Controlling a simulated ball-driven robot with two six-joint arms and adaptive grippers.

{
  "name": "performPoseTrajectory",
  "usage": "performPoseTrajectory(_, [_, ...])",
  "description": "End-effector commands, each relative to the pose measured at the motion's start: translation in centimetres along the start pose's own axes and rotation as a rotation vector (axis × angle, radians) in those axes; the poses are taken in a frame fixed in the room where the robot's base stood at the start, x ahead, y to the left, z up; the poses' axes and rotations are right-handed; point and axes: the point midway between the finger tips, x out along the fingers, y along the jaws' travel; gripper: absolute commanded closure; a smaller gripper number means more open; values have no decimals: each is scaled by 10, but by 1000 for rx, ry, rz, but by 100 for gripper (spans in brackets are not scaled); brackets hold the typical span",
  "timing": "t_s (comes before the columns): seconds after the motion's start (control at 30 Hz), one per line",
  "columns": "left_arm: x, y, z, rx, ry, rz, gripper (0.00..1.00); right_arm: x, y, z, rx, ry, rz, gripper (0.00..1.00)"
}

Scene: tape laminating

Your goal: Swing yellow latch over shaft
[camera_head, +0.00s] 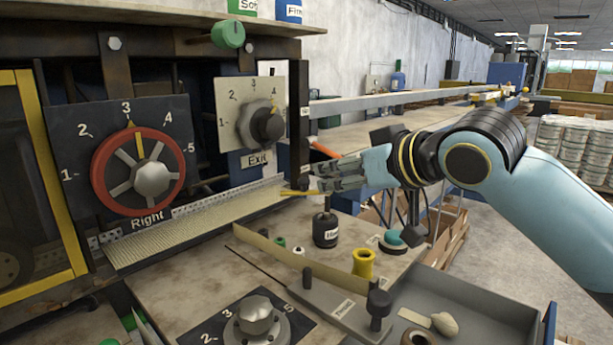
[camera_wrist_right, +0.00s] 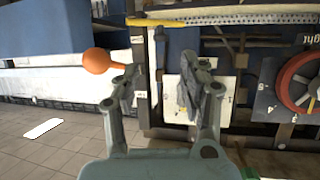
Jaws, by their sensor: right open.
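The yellow latch (camera_head: 291,193) is a thin bar at the right end of the perforated metal strip (camera_head: 200,221), below the Exit label. It also shows in the right wrist view (camera_wrist_right: 150,22), at the top, beyond the fingers. My right gripper (camera_head: 318,176) is open and empty, with its fingers pointing left toward the machine, close to the latch in the picture. Contact cannot be told. In the right wrist view its fingers (camera_wrist_right: 162,78) stand apart with nothing between them. I cannot clearly make out the shaft. My left gripper is not in view.
An orange ball knob (camera_wrist_right: 97,60) sits beside the left finger in the wrist view. A red dial (camera_head: 140,170) and a grey dial (camera_head: 260,125) are on the machine. Below the gripper stand a black bottle (camera_head: 326,229) and a yellow spool (camera_head: 363,263). A grey tray (camera_head: 480,310) is lower right.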

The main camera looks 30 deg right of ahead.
Motion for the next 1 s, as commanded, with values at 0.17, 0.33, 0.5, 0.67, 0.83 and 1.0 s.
performPoseTrajectory(0.17, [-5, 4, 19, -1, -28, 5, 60, 37, -2, -1, 9, -1, -3, 57])
performPoseTrajectory(0.33, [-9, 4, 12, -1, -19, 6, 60, 67, -1, -1, 4, -1, -2, 57])
performPoseTrajectory(0.5, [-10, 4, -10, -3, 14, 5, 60, 84, -1, 0, 0, -1, -1, 57])
performPoseTrajectory(0.67, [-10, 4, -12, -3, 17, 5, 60, 87, -1, 0, -1, 0, -1, 57])
performPoseTrajectory(0.83, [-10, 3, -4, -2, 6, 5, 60, 87, 0, 0, -1, -1, -1, 58])
performPoseTrajectory(1.0, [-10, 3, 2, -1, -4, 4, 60, 87, 0, 0, -1, -1, -1, 80])
